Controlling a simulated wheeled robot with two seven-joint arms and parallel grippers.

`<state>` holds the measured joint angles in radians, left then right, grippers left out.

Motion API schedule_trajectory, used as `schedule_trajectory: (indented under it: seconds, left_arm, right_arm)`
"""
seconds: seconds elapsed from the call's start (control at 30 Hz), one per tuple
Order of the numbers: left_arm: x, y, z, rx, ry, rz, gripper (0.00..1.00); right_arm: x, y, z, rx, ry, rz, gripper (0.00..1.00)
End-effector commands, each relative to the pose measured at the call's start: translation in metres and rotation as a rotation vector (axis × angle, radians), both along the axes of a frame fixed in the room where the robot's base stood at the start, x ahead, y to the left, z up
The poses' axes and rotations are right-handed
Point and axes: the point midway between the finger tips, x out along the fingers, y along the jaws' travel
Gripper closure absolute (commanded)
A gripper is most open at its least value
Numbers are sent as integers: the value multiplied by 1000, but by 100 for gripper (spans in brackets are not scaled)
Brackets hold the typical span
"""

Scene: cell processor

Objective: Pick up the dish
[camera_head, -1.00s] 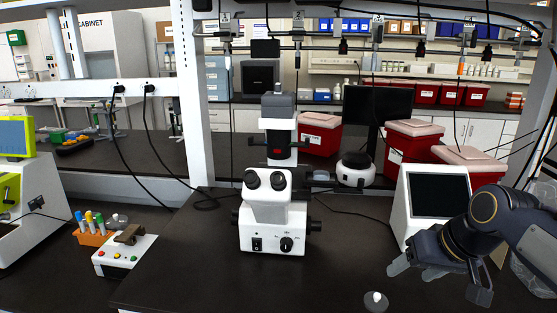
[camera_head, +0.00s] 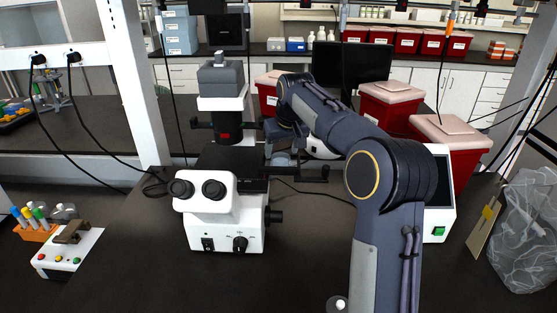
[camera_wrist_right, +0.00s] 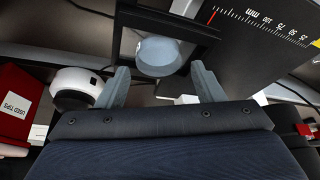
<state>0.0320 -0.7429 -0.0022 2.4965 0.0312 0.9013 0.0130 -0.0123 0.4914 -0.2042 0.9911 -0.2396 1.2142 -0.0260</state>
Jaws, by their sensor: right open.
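The dish (camera_wrist_right: 158,55) is a round blue-grey piece in a dark frame on the microscope stage in the right wrist view. In the head view it seems to be the small blue-grey shape (camera_head: 281,159) at the stage's right side, partly hidden by my arm. My right gripper (camera_wrist_right: 161,72) is open. Its two fingers point at the dish, one on either side, with the dish just beyond the tips; I cannot tell whether they touch it. The white microscope (camera_head: 206,215) stands left of my right forearm. My left gripper is not in view.
A white round device (camera_wrist_right: 76,88) stands close to the right gripper. Red bins (camera_head: 388,110) and a monitor (camera_head: 362,68) are behind the arm. A clear bag (camera_head: 522,235) lies at the right.

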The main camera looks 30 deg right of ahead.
Motion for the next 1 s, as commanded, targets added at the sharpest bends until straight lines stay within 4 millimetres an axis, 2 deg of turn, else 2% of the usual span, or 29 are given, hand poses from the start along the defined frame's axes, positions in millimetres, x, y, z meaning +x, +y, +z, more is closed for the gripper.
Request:
schedule_trajectory:
  seconds: [0.1, 0.2, 0.47, 0.7, 1.0]
  left_arm:
    - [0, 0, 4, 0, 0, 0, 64]
    - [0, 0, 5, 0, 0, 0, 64]
    - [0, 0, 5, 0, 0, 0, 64]
    - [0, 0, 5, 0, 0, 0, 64]
    - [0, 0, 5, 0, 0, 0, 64]
  right_arm:
    - [6, -2, -17, 1, 5, 0, 39]
    - [9, -2, -25, 0, 3, 0, 39]
    - [10, -2, -28, 0, 0, 0, 39]
    - [10, -2, -28, 1, 0, 0, 70]
    - [10, -2, -26, 1, 0, 0, 72]
